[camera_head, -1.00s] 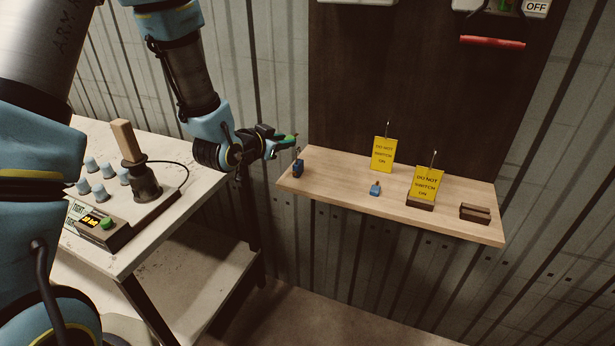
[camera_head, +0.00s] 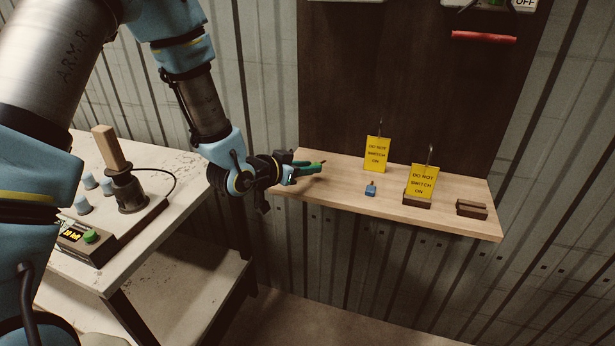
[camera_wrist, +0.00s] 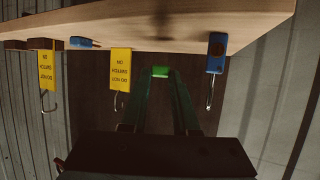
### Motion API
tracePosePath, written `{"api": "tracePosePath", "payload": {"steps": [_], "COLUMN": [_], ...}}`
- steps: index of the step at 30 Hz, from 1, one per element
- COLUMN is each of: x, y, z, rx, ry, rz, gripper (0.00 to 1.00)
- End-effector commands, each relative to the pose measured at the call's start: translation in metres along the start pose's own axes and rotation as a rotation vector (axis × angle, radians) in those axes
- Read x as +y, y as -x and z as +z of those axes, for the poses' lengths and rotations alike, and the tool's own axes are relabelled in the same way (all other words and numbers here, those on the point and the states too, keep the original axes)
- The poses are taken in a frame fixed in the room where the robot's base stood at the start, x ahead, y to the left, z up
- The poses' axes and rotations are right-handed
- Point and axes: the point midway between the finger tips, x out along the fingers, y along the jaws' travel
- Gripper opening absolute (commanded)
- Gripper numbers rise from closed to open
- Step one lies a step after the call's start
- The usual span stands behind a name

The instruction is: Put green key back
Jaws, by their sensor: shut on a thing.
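My gripper (camera_head: 308,169) is shut on a small green piece, which I take to be the green key (camera_wrist: 160,72). In the wrist view, the green piece sits between the two fingertips. In the head view, the gripper is over the left part of the wooden shelf (camera_head: 335,191), and a bit of green shows at its tip. I cannot tell the exact height above the shelf. A small blue piece (camera_head: 370,189) lies on the shelf to the right of the gripper.
Two yellow "do not switch on" tags (camera_head: 377,153) (camera_head: 424,181) stand on the shelf. A brown slotted block (camera_head: 472,209) is at the right. A blue padlock (camera_wrist: 216,55) shows in the wrist view. A worktable (camera_head: 150,250) with a control box is at left.

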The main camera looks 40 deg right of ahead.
Motion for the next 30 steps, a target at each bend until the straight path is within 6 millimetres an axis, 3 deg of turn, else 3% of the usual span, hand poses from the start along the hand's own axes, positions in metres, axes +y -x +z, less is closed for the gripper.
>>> {"api": "tracePosePath", "payload": {"steps": [7, 20, 21, 28, 30], "x": [0.0, 0.0, 0.0, 0.0, 0.0], "y": [-0.011, -0.014, -0.013, -0.013, -0.013], "z": [0.027, 0.034, 0.033, 0.033, 0.033], "rx": [-0.003, -0.001, -0.001, -0.001, -0.001], "ry": [0.001, -0.001, -0.001, -0.001, -0.001], "rz": [0.001, 0.0, 0.0, 0.0, 0.0], "gripper": [0.0, 0.0, 0.31, 0.56, 0.58]}}
